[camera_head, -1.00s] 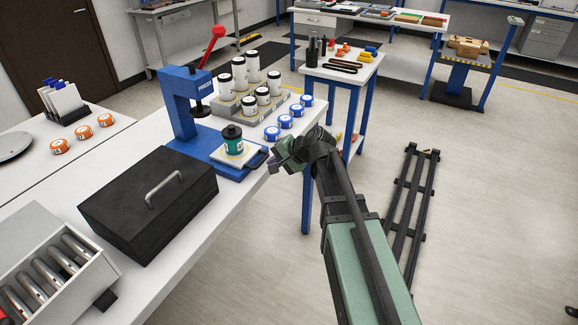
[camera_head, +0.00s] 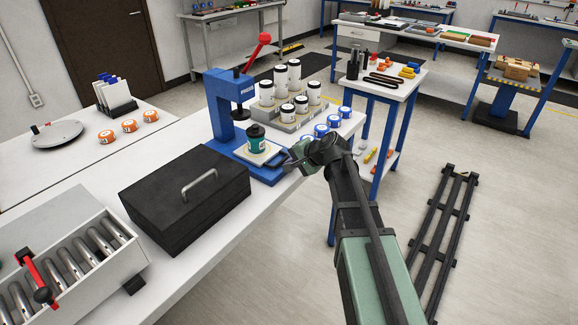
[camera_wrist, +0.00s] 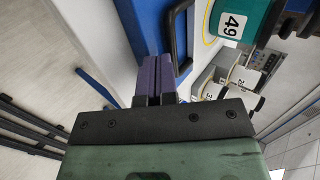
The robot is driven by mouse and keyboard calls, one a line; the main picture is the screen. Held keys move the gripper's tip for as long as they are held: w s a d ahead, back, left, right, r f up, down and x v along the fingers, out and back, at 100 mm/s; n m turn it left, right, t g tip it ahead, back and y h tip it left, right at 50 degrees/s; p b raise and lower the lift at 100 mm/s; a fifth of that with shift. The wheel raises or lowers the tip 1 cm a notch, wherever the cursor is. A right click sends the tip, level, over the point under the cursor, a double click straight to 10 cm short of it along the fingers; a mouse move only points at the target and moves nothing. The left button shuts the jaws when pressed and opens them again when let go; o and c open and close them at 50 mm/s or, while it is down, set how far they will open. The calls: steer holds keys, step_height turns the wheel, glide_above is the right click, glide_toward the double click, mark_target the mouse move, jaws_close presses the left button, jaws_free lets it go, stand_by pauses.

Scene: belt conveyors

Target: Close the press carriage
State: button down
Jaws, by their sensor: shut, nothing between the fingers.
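The blue press (camera_head: 228,98) stands on the white bench with its red-knobbed lever (camera_head: 257,50) raised. Its carriage, a pale plate (camera_head: 240,153), sits pulled out in front of the press head and bears a teal canister (camera_head: 257,142) with a black lid. The canister is marked 49 in the wrist view (camera_wrist: 240,22). The carriage's black handle (camera_wrist: 177,38) faces my gripper. My gripper (camera_wrist: 153,60) is shut and empty, its purple fingertips right beside the handle. I cannot tell whether they touch. In the head view my gripper (camera_head: 292,163) partly hides the handle.
A black box (camera_head: 185,215) with a metal handle stands at the near side of the press. White jars (camera_head: 280,78) in a grey rack and blue-capped discs (camera_head: 333,121) stand beyond it. The floor right of the bench is clear up to a dark rail (camera_head: 440,235).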

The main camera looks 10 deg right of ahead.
steer(key=shift+d, duration=0.1)
steer(key=shift+s+d+r, duration=0.1)
steer(key=shift+s+d, duration=0.1)
steer(key=shift+s, duration=0.1)
steer(key=s+d+f+p+v, duration=0.1)
steer(key=p+v, duration=0.6)
steer(key=v, duration=0.6)
steer(key=b+x, duration=0.2)
steer(key=x, duration=0.2)
steer(key=b+x, duration=0.2)
steer(key=x, duration=0.2)
steer(key=w+b+x, duration=0.1)
steer(key=b+x, duration=0.1)
steer(key=x, duration=0.2)
steer(key=shift+d+r, duration=0.15)
steer(key=shift+r, duration=0.3)
steer(key=w+a, duration=0.2)
steer(key=shift+w+a+f+b, duration=0.2)
steer(key=shift+w+b, duration=0.15)
steer(key=shift+w+a, duration=0.2)
steer(key=shift+a, duration=0.05)
